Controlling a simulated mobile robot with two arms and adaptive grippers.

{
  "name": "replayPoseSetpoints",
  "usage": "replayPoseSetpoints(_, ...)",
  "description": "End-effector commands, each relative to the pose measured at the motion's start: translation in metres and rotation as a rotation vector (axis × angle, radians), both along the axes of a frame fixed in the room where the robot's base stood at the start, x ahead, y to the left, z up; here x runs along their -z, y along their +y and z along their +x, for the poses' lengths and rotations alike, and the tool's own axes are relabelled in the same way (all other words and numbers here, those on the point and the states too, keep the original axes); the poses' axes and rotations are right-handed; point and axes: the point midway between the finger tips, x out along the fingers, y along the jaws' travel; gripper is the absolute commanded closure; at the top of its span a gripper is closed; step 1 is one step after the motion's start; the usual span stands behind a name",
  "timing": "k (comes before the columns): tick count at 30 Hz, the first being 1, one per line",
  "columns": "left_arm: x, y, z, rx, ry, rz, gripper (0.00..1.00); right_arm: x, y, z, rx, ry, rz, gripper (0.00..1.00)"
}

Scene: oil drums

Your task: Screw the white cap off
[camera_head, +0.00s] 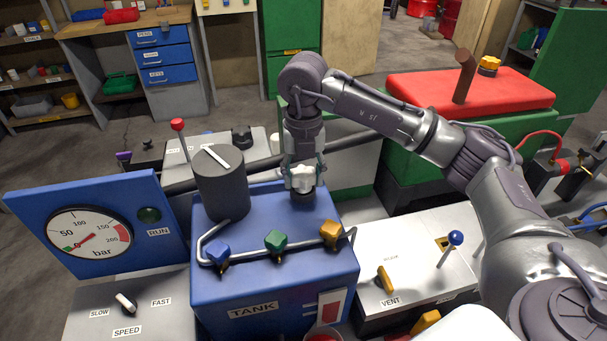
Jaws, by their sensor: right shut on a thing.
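The blue tank (262,296), labelled TANK, stands in the middle of the view. My right gripper (304,183) points straight down over the back right of its top. It is shut on a small whitish piece, which I take to be the white cap (302,184); the fingers hide much of it. A dark round neck (303,198) shows just below it on the tank top. I cannot tell whether the cap still touches the neck. My left gripper is not in view.
A dark cylinder (222,190) with a white bar on top stands left of the gripper. A pipe with blue (217,251), green (276,240) and orange (330,231) valve handles crosses the tank's front. A blue gauge panel (150,245) is at left, a red-topped green machine (430,92) behind right.

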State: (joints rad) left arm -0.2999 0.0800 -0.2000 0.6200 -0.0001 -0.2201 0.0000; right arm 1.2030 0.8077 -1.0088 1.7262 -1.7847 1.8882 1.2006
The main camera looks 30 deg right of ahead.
Motion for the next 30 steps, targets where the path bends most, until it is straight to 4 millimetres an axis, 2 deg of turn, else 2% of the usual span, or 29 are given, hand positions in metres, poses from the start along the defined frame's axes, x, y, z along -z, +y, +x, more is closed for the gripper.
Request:
replayPoseSetpoints(5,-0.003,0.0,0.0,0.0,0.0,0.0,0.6,-0.005,0.0,0.0,0.0,-0.001,0.0,0.89)
replayPoseSetpoints(22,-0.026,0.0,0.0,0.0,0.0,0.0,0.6,-0.039,0.0,0.0,0.0,-0.001,0.001,0.89)
replayPoseSetpoints(30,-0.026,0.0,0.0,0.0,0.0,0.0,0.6,-0.04,0.0,0.0,0.0,0.0,0.0,0.89)
